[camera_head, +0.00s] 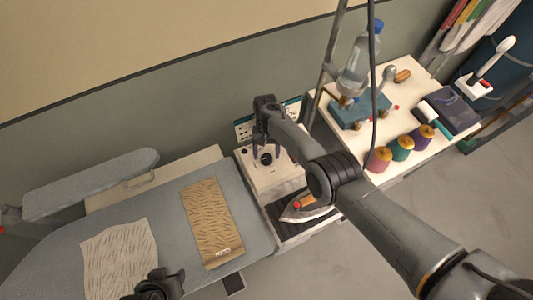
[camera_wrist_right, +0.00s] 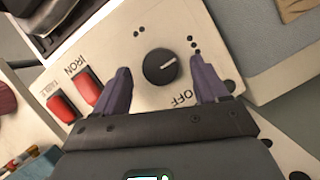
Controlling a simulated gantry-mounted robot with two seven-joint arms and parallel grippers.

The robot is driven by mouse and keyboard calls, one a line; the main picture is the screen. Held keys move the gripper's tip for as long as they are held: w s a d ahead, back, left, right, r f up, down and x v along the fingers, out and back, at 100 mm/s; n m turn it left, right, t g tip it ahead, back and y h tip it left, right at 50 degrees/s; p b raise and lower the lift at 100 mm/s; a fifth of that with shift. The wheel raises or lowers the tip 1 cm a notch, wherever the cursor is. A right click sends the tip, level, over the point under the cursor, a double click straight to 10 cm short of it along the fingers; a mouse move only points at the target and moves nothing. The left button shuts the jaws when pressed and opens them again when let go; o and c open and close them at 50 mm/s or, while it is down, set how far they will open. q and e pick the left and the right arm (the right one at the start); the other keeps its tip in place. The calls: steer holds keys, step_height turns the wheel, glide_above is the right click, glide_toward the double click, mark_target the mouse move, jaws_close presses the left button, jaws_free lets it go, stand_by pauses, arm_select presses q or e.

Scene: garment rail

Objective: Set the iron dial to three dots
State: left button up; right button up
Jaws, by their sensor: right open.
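The iron dial (camera_wrist_right: 160,67) is a round black knob on a cream control panel (camera_wrist_right: 225,20). Its white pointer line aims up and right, toward a group of what looks like three dots. A two-dot mark sits above the knob and OFF below right of it. In the head view the dial (camera_head: 266,158) is small, below my right gripper (camera_head: 266,142). In the right wrist view the right gripper (camera_wrist_right: 160,72) is open, with one purple finger on each side of the knob, apart from it. My left gripper (camera_head: 155,285) shows partly at the bottom edge; its jaws are unclear.
Two red rocker switches (camera_wrist_right: 75,95), the upper labelled IRON, sit left of the dial. The iron (camera_head: 308,207) rests beside the control box. The ironing board (camera_head: 165,200) carries two cloth pieces. A cream table (camera_head: 400,165) with spools and a bottle stands right.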

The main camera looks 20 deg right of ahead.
steer(key=v, duration=0.9)
steer(key=shift+r, duration=0.25)
steer(key=shift+w, duration=0.1)
